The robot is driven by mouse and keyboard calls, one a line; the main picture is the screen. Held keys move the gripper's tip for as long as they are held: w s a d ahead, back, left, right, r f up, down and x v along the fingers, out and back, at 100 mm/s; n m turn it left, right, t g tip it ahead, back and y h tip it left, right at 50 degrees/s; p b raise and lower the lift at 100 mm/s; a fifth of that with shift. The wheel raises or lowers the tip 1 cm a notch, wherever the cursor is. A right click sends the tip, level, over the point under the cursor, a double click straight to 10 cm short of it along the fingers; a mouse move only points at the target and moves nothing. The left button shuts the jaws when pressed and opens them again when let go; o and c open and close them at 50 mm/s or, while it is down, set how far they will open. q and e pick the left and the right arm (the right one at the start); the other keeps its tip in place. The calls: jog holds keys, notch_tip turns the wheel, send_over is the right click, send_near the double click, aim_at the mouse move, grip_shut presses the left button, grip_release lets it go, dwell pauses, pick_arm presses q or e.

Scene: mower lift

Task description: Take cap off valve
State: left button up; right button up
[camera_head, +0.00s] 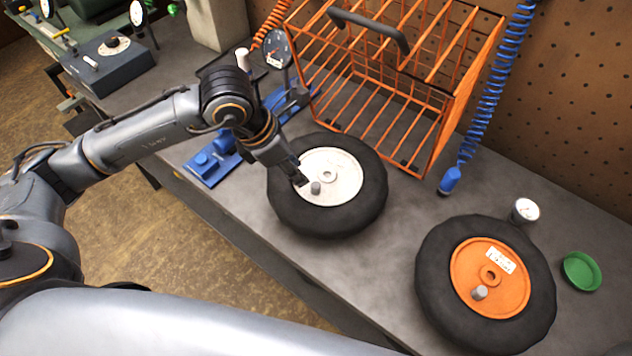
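A black tyre (330,222) with a white hub (345,182) lies flat on the grey workbench. A small grey valve cap (316,188) stands up from the left part of this hub. My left gripper (302,181) points down at the hub, just left of the cap; I cannot tell whether it touches the cap or how far its fingers are apart. A second black tyre (436,284) with an orange hub (468,270) lies to the right, with its own grey cap (480,293) upright. My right gripper is not in view.
An orange wire cage (440,112) stands behind the white-hubbed wheel. A blue coiled hose (490,95) hangs at its right. A blue tool (210,165) lies left of my gripper.

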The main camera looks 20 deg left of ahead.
aim_at(314, 185)
pick_arm(q)
jog(key=x, duration=0.2)
jog(key=shift+w+d+f, duration=0.15)
jog(key=shift+f, duration=0.1)
jog(key=shift+d+f+p, duration=0.2)
jog(key=shift+p, duration=0.3)
jog(key=p+x, duration=0.1)
jog(key=x, duration=0.2)
jog(key=shift+w+d+f+p, duration=0.2)
jog(key=shift+d+f+p, duration=0.05)
jog(key=shift+d+p, duration=0.15)
jog(key=shift+w+f, duration=0.1)
jog(key=shift+f, duration=0.35)
jog(key=c, duration=0.5)
